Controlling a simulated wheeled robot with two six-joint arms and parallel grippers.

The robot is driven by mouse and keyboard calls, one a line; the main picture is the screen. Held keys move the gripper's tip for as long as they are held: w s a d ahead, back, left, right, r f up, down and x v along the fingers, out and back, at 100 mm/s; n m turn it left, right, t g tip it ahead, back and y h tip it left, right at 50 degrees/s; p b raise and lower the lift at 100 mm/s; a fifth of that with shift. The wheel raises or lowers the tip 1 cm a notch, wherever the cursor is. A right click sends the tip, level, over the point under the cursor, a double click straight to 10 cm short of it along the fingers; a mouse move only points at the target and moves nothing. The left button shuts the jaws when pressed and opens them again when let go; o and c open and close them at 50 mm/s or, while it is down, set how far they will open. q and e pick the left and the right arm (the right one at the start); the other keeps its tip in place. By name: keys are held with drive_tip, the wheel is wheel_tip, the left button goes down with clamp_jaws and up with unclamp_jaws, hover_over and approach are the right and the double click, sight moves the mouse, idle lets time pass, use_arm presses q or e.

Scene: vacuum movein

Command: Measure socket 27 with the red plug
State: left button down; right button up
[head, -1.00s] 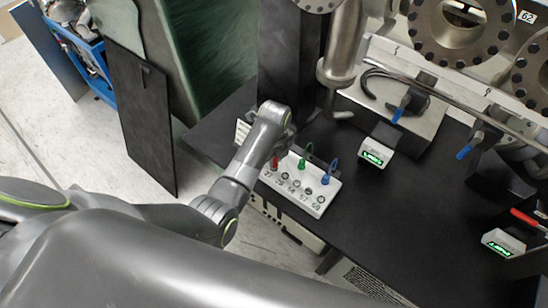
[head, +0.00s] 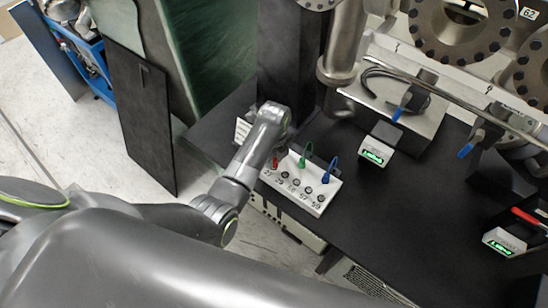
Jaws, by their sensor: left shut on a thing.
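A white socket block (head: 322,207) with a row of numbered sockets lies on the black table. The label 27 is at its left end. The red plug (head: 275,163) stands upright at the block's left end, by the 27 label; I cannot tell how deep it sits. A green plug (head: 302,162) and a blue plug (head: 326,177) stand farther right along the block's back. My left gripper (head: 279,150) is over the block's left end, shut on the red plug, its fingers mostly hidden by my own wrist. My right gripper is not in view.
Two small meters with green displays (head: 375,157) (head: 503,246) stand on the table. A metal box with a black cable (head: 400,98) and steel flanged pipework (head: 460,35) fill the back right. The table (head: 385,225) is clear right of the block.

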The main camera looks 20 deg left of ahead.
use_arm(q)
drive_tip(key=shift+f+b, duration=0.3)
drive_tip(key=shift+f, duration=0.3)
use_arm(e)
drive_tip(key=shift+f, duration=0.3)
use_arm(q)
drive_tip(key=c, duration=1.1)
unclamp_jaws()
